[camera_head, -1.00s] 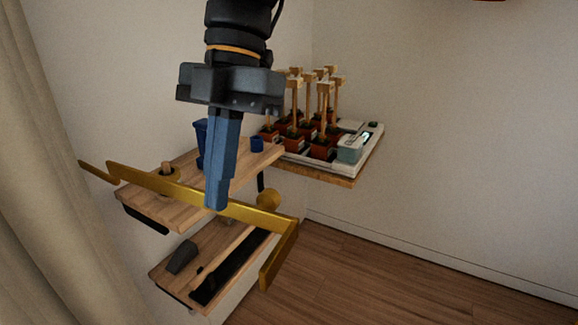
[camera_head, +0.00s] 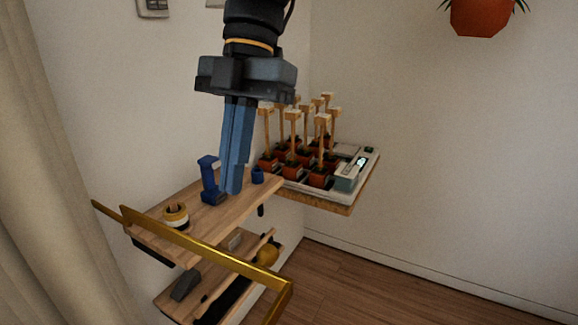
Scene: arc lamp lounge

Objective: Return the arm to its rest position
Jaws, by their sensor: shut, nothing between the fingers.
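My gripper (camera_head: 233,190) hangs from the top of the view, pointing down, with its two blue fingers together and nothing between them. It appears in front of the upper wooden shelf (camera_head: 215,222), between a blue stand (camera_head: 210,182) and a small blue cup (camera_head: 257,176). How far the fingertips are from the shelf I cannot tell exactly. My gripper's upper body is dark grey with an orange ring.
A tray (camera_head: 350,197) with several potted plants on wooden stakes stands at the back right. A brass rail (camera_head: 215,257) crosses the shelf front. A roll (camera_head: 176,215) sits on the shelf. A hanging pot (camera_head: 482,17) is upper right. Floor at right is clear.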

